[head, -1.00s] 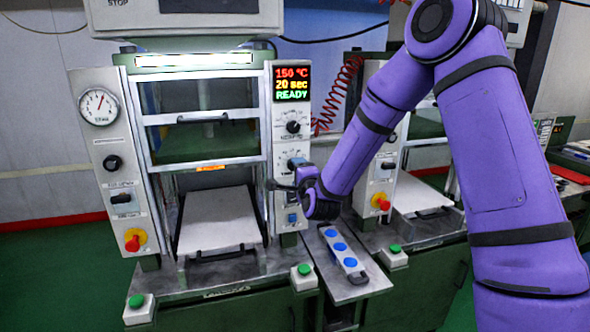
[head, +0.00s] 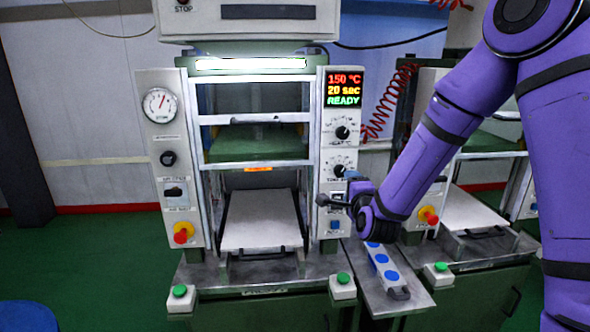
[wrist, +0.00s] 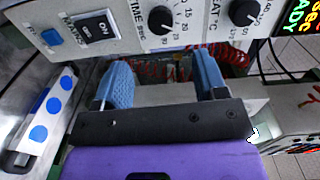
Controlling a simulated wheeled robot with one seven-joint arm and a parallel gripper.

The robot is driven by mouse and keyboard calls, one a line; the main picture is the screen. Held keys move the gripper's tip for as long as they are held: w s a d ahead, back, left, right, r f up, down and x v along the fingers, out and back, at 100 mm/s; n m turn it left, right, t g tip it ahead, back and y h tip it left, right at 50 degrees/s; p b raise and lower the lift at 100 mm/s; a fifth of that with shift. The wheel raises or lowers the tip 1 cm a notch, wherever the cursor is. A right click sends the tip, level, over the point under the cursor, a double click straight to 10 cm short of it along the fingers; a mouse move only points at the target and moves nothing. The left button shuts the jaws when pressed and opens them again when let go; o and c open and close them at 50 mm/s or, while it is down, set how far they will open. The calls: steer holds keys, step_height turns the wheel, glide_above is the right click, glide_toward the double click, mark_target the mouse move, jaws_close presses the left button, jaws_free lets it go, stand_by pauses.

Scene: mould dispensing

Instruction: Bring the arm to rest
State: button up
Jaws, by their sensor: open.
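My purple arm reaches in from the right in the head view. My gripper (head: 338,199) is beside the right control panel of the press, above the small side shelf. In the wrist view my gripper (wrist: 162,85) shows two blue fingers set well apart, with nothing between them. I cannot tell from the head view how close the fingertips are to the panel.
The press (head: 142,85) reads 150 °C, 20 sec, READY, and a pale plate (head: 262,220) lies in its lower opening. A holder with blue round pads (head: 389,272) lies on the side shelf (head: 372,297). Green buttons (head: 342,279) stand in front. A second press (head: 480,215) is at the right.

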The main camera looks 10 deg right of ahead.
steer(key=s+d+r+n+g, duration=0.2)
steer(key=s+r+n+g, duration=0.4)
steer(key=s+r+n, duration=0.5)
steer(key=s+d+r+n+g, duration=0.2)
steer(key=s+n+g, duration=0.1)
steer(key=s, duration=1)
steer(key=s+d+r+n+g, duration=0.2)
steer(key=s+d+n+g, duration=0.1)
steer(key=s, duration=1.1)
steer(key=shift+s+n+g, duration=0.2)
steer(key=shift+n+g, duration=0.1)
